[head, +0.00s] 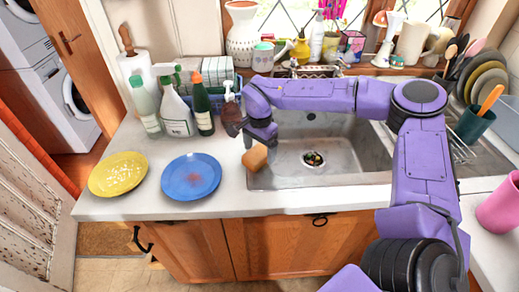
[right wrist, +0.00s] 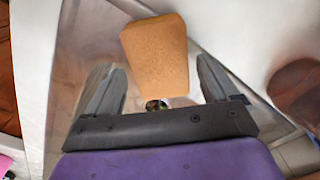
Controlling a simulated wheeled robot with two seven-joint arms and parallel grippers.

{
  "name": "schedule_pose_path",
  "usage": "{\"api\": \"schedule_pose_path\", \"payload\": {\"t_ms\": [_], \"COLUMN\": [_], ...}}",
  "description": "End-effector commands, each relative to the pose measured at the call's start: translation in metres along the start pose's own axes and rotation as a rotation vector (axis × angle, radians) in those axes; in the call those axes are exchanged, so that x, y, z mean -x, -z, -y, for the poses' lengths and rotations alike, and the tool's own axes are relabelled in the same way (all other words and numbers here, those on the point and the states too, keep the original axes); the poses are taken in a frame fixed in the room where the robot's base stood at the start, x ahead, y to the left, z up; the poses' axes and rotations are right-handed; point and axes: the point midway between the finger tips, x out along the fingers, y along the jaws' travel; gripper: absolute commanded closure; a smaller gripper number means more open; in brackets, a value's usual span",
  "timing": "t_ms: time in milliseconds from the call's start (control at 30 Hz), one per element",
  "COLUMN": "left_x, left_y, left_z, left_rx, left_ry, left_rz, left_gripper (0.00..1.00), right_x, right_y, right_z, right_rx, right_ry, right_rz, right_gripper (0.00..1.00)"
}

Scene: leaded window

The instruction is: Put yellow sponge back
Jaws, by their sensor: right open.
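The yellow sponge (head: 255,158) is a small orange-yellow block at the left rim of the sink (head: 345,179), directly below my right gripper (head: 262,138). In the right wrist view the sponge (right wrist: 155,52) lies just ahead of and between the two spread fingers of my right gripper (right wrist: 160,80), with a visible gap on each side. My right gripper is open. I cannot tell whether the sponge rests on the rim or hangs slightly over the basin. My left gripper is not in view.
A blue plate (head: 191,177) and a yellow plate (head: 118,174) lie on the counter left of the sink. A spray bottle (head: 176,116), a green bottle (head: 203,112) and a brown soap bottle (head: 230,112) stand behind them. A dish rack with plates (head: 488,82) stands at right.

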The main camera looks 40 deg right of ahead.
Motion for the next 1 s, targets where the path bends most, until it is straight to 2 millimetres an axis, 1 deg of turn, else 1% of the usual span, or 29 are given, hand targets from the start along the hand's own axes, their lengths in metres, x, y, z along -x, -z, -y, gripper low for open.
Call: {"api": "schedule_pose_path", "payload": {"t_ms": [67,167,200,333,400,500,667,1000], "left_x": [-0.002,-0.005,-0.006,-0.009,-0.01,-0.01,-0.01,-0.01], "left_y": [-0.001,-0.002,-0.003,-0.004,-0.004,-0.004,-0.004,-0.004], "left_z": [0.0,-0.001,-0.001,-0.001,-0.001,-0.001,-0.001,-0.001], "left_rx": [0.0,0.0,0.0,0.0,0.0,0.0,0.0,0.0], "left_ry": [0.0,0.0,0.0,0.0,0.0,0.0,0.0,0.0], "left_rz": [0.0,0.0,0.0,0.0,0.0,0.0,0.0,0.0], "left_gripper": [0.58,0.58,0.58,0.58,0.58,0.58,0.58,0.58], "right_x": [0.013,0.037,0.048,0.082,0.096,0.11,0.118,0.118], "right_y": [0.0,0.001,0.001,0.0,0.0,0.0,0.0,0.0], "right_z": [0.001,0.002,0.002,0.001,0.001,0.001,0.0,0.0], "right_rx": [0.001,0.0,-0.001,-0.001,0.0,0.0,0.001,0.001], "right_ry": [0.006,0.008,0.008,0.007,0.006,0.004,0.002,0.002], "right_rz": [-0.002,-0.003,-0.003,-0.002,-0.002,-0.002,0.0,0.0], "right_gripper": [0.12,0.12,0.12,0.12,0.12,0.12,0.12,0.12]}}
